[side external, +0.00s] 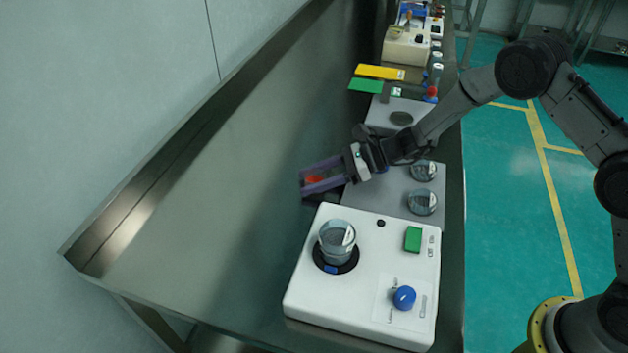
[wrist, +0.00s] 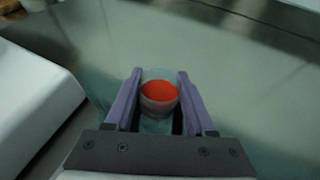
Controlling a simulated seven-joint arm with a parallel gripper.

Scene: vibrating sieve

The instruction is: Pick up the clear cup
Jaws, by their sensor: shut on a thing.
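My gripper (side external: 322,178) has two purple fingers and is shut on a clear cup (side external: 314,179) with red contents. In the side external view the cup is mostly hidden by the fingers. In the wrist view the cup (wrist: 159,98) stands between the two fingers of my gripper (wrist: 160,92), its open rim facing the camera. Whether the cup touches the surface below it cannot be told. Another clear cup (side external: 337,240) sits on the round black plate of the white machine, and two more clear cups (side external: 423,170) (side external: 422,202) stand on the grey plate.
The white machine (side external: 365,270) with a green switch (side external: 413,240) and blue knob (side external: 404,297) stands in front of my gripper. A grey plate (side external: 388,183) lies beside it. Yellow and green pieces (side external: 380,73) and other devices are farther back. The metal table (side external: 200,240) is clear on the left.

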